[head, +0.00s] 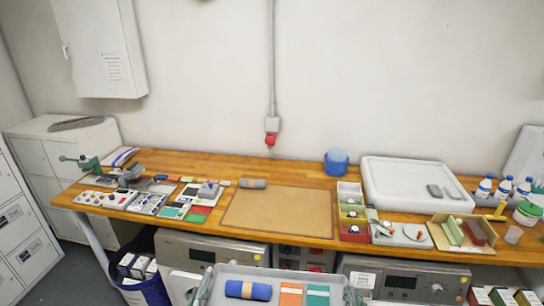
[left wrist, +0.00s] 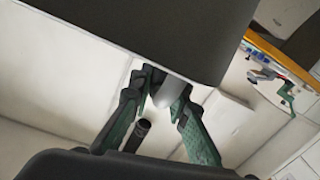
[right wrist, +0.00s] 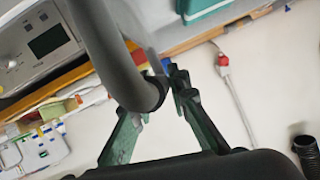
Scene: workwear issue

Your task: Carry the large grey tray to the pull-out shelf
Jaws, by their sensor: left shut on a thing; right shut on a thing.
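The large grey tray (head: 262,274) is at the bottom of the head view, in front of the bench, its near part cut off by the frame. On it lie a blue roll with a tan band (head: 248,290), an orange-and-white item (head: 291,295) and a teal-and-white item (head: 317,296). My left gripper (head: 204,287) is shut at the tray's left end, and my right gripper (head: 352,294) is shut at its right end. A grey bar-like part of the tray (right wrist: 105,45) passes the right fingers in the right wrist view. I cannot make out the pull-out shelf.
The wooden bench (head: 345,242) stands ahead, with a brown mat (head: 277,212), a white tray (head: 400,185) and several small goods on top. Under it are grey machines (head: 405,278) and a blue bin (head: 145,290). White lockers (head: 22,240) stand at the left.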

